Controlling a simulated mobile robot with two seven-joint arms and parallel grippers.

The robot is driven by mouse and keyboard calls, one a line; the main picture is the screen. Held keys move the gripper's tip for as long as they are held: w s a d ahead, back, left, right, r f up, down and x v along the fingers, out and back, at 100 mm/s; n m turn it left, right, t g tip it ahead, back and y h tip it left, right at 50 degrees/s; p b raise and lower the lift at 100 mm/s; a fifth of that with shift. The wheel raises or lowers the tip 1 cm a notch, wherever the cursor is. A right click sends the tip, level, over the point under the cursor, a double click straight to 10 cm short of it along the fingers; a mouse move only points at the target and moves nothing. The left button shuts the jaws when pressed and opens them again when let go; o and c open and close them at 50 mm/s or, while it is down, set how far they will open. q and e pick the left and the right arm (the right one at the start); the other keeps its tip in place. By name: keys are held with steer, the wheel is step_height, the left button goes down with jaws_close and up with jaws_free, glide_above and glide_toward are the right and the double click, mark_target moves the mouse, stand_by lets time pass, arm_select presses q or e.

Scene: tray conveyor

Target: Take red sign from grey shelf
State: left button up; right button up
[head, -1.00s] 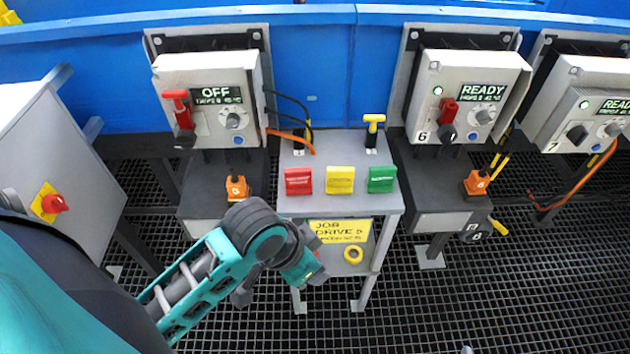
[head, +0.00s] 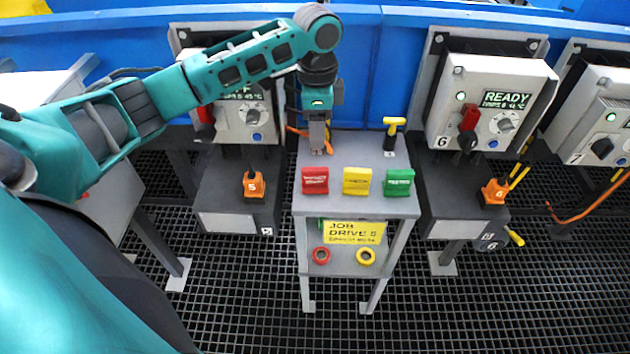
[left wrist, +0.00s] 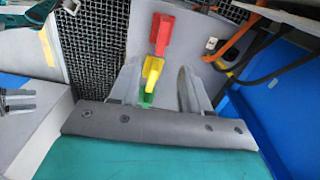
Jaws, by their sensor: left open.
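The red sign (head: 315,180) stands on the top of the grey shelf (head: 350,205), at the left of a row with a yellow sign (head: 357,181) and a green sign (head: 398,182). My left gripper (head: 319,145) points down above the back left of the shelf top, behind the red sign and apart from it. It is open and empty. In the left wrist view the red sign (left wrist: 162,32) shows beyond the open fingers (left wrist: 160,88), with the yellow and green signs nearer, between them.
A yellow-handled switch (head: 392,130) stands at the shelf's back right. Control box 6 (head: 490,100) is to the right; another box (head: 255,125) is partly behind my arm. Orange cables run near the gripper. A red ring (head: 320,255) and yellow ring (head: 366,256) hang below the job plate (head: 355,232).

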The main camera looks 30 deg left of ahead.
mark_target(315, 169)
arm_select(q)
step_height(315, 169, down, 8)
steer(key=shift+r+b, duration=0.25)
steer(key=shift+b, duration=0.25)
steer(key=f, duration=0.5)
steer(key=shift+a+f+b, duration=0.1)
steer(key=shift+a+b, duration=0.1)
steer(key=shift+b, duration=0.2)
steer(key=shift+c, duration=0.5)
jaws_close()
